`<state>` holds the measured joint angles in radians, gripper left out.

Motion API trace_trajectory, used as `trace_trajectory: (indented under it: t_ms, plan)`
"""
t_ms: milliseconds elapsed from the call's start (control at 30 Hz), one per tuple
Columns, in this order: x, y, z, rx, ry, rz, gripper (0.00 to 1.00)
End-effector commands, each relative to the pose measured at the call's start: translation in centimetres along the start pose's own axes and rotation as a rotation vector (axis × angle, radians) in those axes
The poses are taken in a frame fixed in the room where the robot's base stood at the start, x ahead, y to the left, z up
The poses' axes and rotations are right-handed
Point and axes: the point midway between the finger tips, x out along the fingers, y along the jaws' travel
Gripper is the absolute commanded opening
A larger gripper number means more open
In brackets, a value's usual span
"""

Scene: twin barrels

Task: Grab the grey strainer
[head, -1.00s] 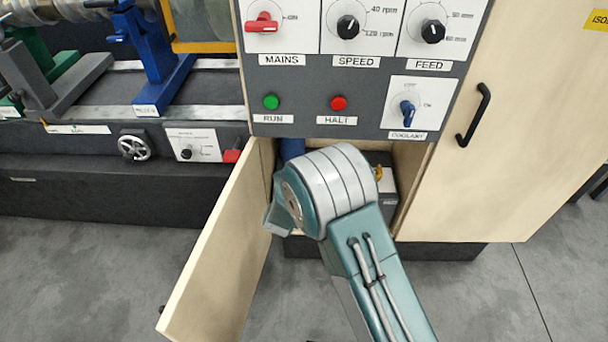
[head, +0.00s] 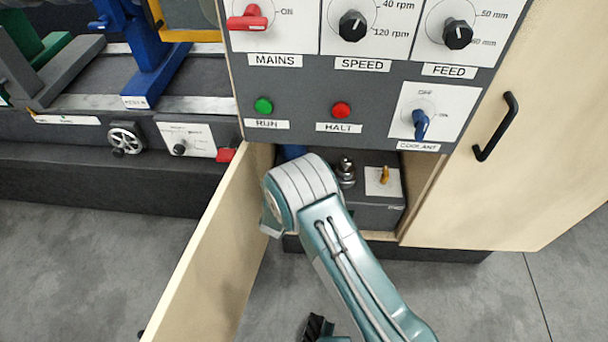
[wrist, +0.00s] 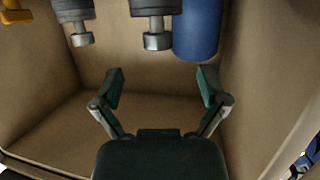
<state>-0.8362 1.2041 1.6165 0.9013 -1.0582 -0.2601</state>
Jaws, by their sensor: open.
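In the wrist view my gripper (wrist: 160,78) is open and empty, its two fingers apart inside or facing a beige cabinet compartment. Two dark grey cylinders with lighter metal ends, one on the left (wrist: 75,18) and one in the middle (wrist: 156,22), show at the top beyond the fingertips. I cannot tell which of them is the grey strainer. A blue cylinder (wrist: 197,28) is beside the middle one. In the head view a shiny grey metal fitting (head: 346,170) sits in the open cabinet, just right of my arm's elbow.
The open cabinet door (head: 215,255) stands left of my arm. A yellow lever (head: 384,174) is at the compartment's right; a yellow piece (wrist: 15,12) shows in the wrist view. The control panel (head: 300,100) overhangs the opening. The closed door (head: 520,170) is on the right.

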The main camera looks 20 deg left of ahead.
Motion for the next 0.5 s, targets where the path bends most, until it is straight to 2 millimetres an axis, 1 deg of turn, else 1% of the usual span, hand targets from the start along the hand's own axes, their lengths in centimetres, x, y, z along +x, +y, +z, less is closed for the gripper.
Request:
trace_trajectory:
  t_ms: [33, 100, 333, 500]
  plan:
    - [1.0, 0.1, 0.0, 0.002, 0.001, 0.002, 0.93]
    - [2.1, 0.1, 0.1, 0.002, 0.0, 0.002, 0.93]
    - [4.0, 0.1, 0.0, 0.0, 0.0, 0.001, 0.93]
    - [6.8, 0.4, -0.2, 0.002, 0.0, 0.002, 0.93]
